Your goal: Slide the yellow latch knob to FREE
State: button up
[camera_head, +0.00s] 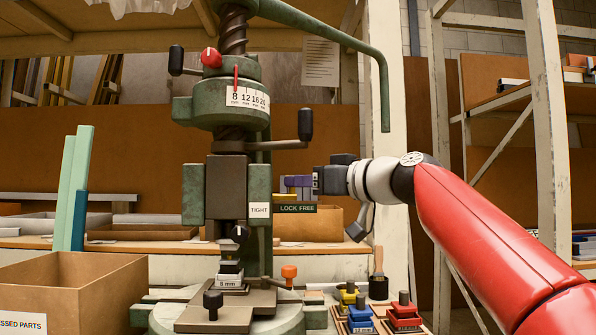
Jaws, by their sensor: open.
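The latch plate (297,209) reads LOCK on the left and FREE on the right, and it juts from the right side of the green press column. A small yellowish bit, seemingly the latch knob (283,188), shows at the fingertips over the LOCK side. The fingers hide most of it, and I cannot tell whether they touch it. The gripper is open.
The press (227,190) has a black-knobbed lever (305,125) above my gripper and a long green handle (384,90) at right. A TIGHT label (259,210) is left of the plate. Below are an orange knob (289,271) and several coloured blocks (360,313). A cardboard box (95,270) stands left.

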jog(key=shift+p+x, duration=0.5)
jog(key=shift+x, duration=0.85)
grip_shut()
